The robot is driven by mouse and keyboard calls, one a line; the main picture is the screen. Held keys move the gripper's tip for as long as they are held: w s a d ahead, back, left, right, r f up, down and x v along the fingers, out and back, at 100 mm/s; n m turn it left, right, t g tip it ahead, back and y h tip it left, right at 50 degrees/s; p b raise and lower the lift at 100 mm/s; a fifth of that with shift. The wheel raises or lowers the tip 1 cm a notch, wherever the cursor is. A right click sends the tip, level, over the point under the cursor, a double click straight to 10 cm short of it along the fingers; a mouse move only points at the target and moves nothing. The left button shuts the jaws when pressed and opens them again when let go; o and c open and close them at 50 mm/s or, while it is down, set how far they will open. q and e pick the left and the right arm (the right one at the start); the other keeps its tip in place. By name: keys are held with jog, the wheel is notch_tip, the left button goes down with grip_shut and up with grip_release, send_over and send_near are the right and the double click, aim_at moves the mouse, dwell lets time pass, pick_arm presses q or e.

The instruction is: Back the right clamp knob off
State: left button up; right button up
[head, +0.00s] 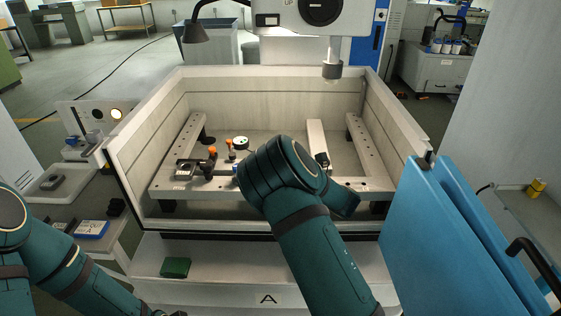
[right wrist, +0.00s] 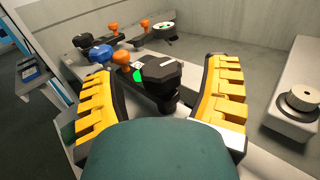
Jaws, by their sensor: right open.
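In the right wrist view a black lobed clamp knob (right wrist: 170,76) stands upright on its clamp, with a bright green spot (right wrist: 138,76) at its left side. My right gripper (right wrist: 159,66) is open, with one yellow-padded finger on each side of the knob. I see no clear contact between fingers and knob. An orange handle (right wrist: 121,58) and a blue knob (right wrist: 100,53) sit just left of it. In the head view my right arm reaches into the tank and hides the right gripper and this knob. My left arm is at the lower left, its gripper outside the frame.
The pale tank walls (head: 134,121) surround the work area. Another dark clamp (head: 207,170) and a white round dial (head: 241,142) are left of my right arm. A machine head (head: 332,68) hangs above the back. Blue doors (head: 428,225) stand at right.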

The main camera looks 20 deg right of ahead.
jog(key=shift+x, duration=1.9)
jog(key=shift+c, duration=0.2)
grip_shut()
jog(key=shift+f, duration=0.1)
